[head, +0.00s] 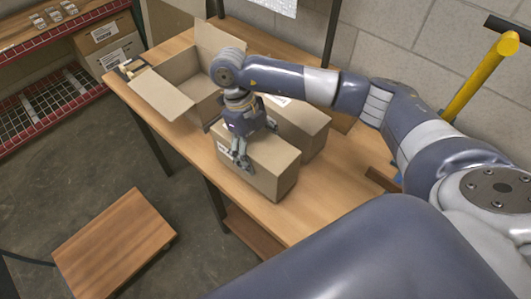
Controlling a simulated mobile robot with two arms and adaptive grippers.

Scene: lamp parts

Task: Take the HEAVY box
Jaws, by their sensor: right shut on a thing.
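A closed cardboard box (272,172) stands on the wooden workbench (318,217) near its front edge. My right gripper (243,160) points down at this box and is shut on it, with a finger showing against its left front face. A second closed cardboard box (304,122) stands right behind it, partly hidden by my right arm. I cannot read a HEAVY mark on either box; a small label on the front box is mostly covered by the gripper. My left gripper is not in view.
An open cardboard box (182,75) with raised flaps stands at the bench's far left end. A low wooden platform (115,243) stands on the floor at lower left. A red rack (48,105) with boxes is at upper left. A yellow post (482,75) rises at right.

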